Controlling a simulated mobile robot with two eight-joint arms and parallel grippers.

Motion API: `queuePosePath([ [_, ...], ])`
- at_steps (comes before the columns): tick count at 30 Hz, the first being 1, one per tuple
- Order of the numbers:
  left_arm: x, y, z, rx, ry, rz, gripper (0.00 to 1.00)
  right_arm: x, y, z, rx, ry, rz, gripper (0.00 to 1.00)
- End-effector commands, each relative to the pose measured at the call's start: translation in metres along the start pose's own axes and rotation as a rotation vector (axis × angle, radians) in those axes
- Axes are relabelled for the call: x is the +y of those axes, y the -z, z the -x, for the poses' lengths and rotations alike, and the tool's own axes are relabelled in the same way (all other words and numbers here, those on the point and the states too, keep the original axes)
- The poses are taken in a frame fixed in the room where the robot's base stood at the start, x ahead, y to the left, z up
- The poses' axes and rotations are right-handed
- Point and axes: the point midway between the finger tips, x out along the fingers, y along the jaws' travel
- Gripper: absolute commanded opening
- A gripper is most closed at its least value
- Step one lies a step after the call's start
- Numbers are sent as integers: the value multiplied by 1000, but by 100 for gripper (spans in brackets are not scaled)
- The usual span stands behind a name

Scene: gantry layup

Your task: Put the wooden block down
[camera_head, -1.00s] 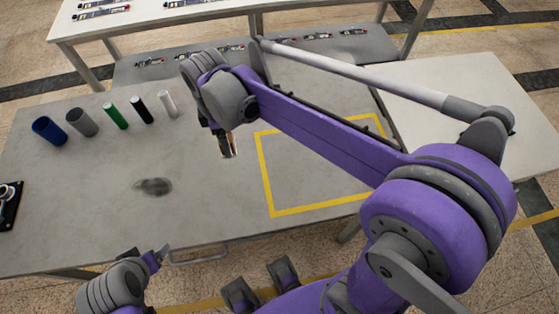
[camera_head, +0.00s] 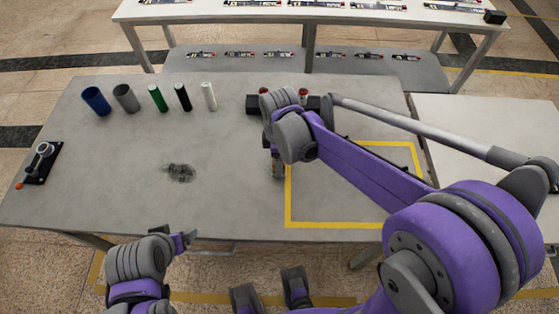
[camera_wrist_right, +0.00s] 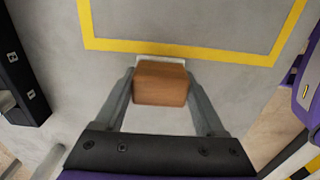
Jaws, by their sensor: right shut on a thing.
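My right gripper (camera_wrist_right: 160,88) is shut on the brown wooden block (camera_wrist_right: 160,83), which sits between its two fingers in the right wrist view. In the head view this gripper (camera_head: 277,167) points down over the grey table, just left of the yellow taped outline (camera_head: 330,224); the block is mostly hidden there. In the wrist view the outline (camera_wrist_right: 180,50) lies just beyond the block. I cannot tell whether the block touches the table. My left gripper (camera_head: 184,241) is low at the table's front edge, with no object seen in it; its jaw opening is unclear.
Several upright tubes, including a blue one (camera_head: 96,101) and a white one (camera_head: 209,96), stand at the back left of the grey table (camera_head: 130,210). A lever device (camera_head: 40,163) sits at the left edge. A black fixture (camera_head: 262,104) stands behind my right wrist. The outlined area looks bare where visible.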

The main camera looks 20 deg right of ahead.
Motion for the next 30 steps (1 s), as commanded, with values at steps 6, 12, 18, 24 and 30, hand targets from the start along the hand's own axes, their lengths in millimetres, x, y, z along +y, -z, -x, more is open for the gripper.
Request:
queuePosePath([
  [6,0,0,-1,0,0,0,82,0,0,-8,0,0,0,20],
  [12,0,-2,-2,-1,0,0,82,0,0,-10,0,0,0,20],
  [18,0,-2,-3,-1,0,0,82,0,0,-11,0,0,0,97],
  [24,0,-2,-3,-1,0,0,82,0,0,-11,0,0,0,100],
  [30,0,0,0,0,0,0,82,0,0,-1,0,0,0,100],
])
